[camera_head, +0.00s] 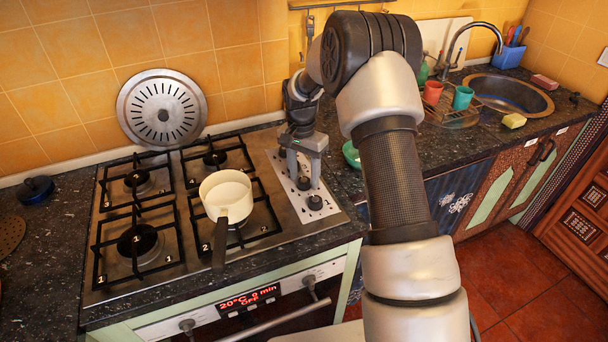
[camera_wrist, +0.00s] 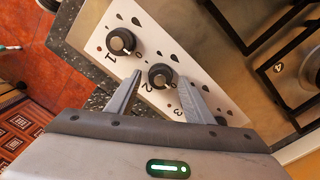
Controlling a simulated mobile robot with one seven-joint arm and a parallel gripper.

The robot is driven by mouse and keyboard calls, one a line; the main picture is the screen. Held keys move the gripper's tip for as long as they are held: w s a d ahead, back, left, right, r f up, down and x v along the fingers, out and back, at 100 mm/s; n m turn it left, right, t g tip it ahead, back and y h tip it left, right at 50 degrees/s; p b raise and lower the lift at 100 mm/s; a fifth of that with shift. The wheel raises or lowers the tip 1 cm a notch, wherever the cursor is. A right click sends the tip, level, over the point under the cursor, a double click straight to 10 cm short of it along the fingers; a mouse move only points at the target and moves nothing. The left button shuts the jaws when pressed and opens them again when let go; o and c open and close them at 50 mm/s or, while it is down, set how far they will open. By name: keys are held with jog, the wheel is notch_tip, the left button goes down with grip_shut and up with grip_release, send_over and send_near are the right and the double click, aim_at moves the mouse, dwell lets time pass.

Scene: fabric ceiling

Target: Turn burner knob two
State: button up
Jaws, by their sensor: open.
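Burner knob two (camera_wrist: 161,76) is a round black knob with a metallic face on a white panel marked 1, 2, 3. In the wrist view it lies between the fingertips of my gripper (camera_wrist: 159,78), whose fingers are apart on either side of it. I cannot tell whether they touch it. Knob one (camera_wrist: 120,41) is up and to the left, clear of the fingers. Knob three is mostly hidden by the right finger. In the head view my gripper (camera_head: 304,181) points down over the panel, and knob one (camera_head: 315,202) is just in front of it.
A white pot (camera_head: 228,192) stands on the front right burner, its dark handle toward the front. The steel stove (camera_head: 163,272) has several black grates. A round perforated metal lid (camera_head: 162,109) leans on the tiled wall. A green bowl (camera_head: 352,154) sits right of the stove.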

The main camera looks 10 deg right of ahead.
jog(key=c, duration=1)
jog(key=shift+c, duration=0.2)
